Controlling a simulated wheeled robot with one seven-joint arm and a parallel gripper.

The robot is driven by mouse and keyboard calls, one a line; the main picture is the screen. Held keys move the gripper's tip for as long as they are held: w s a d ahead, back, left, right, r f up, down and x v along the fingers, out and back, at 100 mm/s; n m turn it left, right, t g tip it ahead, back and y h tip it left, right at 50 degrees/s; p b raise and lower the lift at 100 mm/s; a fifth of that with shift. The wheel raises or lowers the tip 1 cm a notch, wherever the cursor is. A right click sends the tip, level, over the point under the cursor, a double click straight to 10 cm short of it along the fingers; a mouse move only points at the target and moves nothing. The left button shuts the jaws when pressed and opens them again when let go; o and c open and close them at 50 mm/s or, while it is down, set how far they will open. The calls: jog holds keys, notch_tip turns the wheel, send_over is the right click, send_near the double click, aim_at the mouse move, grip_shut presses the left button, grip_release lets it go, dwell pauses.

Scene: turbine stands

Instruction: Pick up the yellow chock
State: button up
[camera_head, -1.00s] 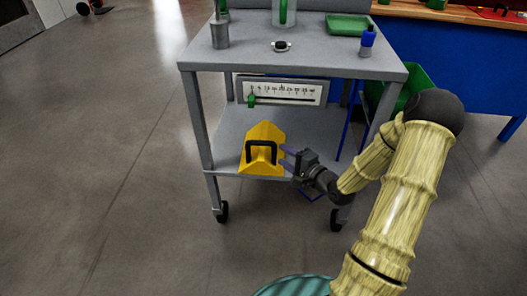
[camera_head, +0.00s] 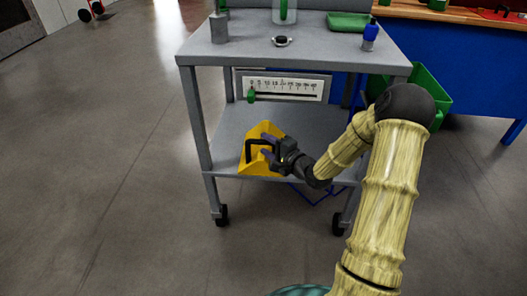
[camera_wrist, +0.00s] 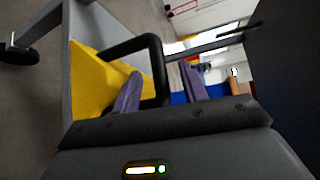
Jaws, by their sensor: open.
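The yellow chock (camera_head: 258,164) sits on the lower shelf (camera_head: 229,128) of a grey cart, at its front edge. A black handle (camera_head: 249,151) stands out from its face. My gripper (camera_head: 266,147) is at the right side of the chock, with its fingers reaching toward the handle. In the wrist view the chock (camera_wrist: 92,82) is at the left and its handle (camera_wrist: 133,45) arches beside the fingers (camera_wrist: 162,90). The fingers are apart. One finger overlaps the handle's opening; I cannot tell whether it touches. The gripper covers the chock's right part.
The cart's top (camera_head: 250,50) holds a grey cylinder (camera_head: 218,27), a green tray (camera_head: 348,22) and a blue-topped bottle (camera_head: 370,36). A gauge panel (camera_head: 284,86) stands behind the lower shelf. A green bin (camera_head: 430,95) is at the right. The floor at left is open.

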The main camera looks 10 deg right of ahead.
aim_at(264, 143)
jog(key=x, duration=0.1)
jog(key=b+x, duration=0.1)
jog(key=shift+w+a+f, duration=0.15)
jog(key=shift+w+f, duration=0.05)
jog(key=shift+f, duration=0.05)
jog(key=shift+w+a+r, duration=0.1)
jog(key=shift+w+a, duration=0.05)
jog(key=shift+w, duration=0.2)
grip_shut()
jog(key=shift+r, duration=0.15)
